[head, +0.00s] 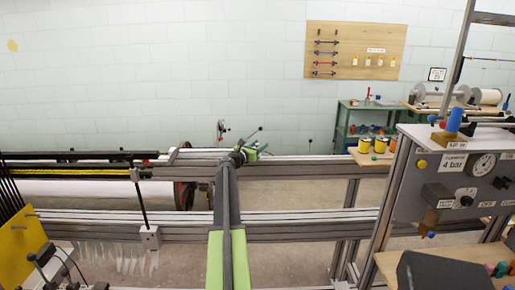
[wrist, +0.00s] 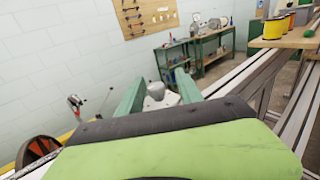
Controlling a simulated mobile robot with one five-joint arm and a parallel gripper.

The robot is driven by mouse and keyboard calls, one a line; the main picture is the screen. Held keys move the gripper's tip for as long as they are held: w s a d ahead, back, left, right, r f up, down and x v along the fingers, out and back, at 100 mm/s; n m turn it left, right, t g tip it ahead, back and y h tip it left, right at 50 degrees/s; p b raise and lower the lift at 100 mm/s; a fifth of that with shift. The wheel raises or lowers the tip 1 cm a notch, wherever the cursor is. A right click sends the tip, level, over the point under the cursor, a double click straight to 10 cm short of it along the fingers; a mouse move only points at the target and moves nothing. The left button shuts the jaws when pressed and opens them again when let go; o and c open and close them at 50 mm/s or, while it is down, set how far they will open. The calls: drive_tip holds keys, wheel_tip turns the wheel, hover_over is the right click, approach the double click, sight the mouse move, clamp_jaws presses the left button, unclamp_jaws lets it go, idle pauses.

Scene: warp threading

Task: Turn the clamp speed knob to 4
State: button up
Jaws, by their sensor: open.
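A grey control panel (head: 450,180) stands at the right of the head view, with a round gauge (head: 483,165) and a "4 bar" sign (head: 453,164). A dark knob (head: 466,201) sits low on the panel and another dark knob (head: 500,183) is at its right edge. The labels are too small to tell which is the clamp speed knob, and no setting can be read. My gripper (head: 248,151) is at mid-view, well left of the panel. In the wrist view my gripper (wrist: 160,88) has its two green fingers apart; a small grey shape shows between them, unclear what.
Metal rails (head: 290,224) run across the front. A blue-topped part (head: 453,122) stands on the panel. A dark box (head: 445,272) lies at the lower right. A green bench (head: 368,118) and a pegboard (head: 354,50) are behind. Open floor shows between the rails and wall.

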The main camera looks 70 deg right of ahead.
drive_tip(key=v, duration=1.7)
drive_tip(key=shift+a, duration=0.2)
drive_tip(key=shift+s, duration=0.1)
drive_tip(key=shift+f, duration=0.1)
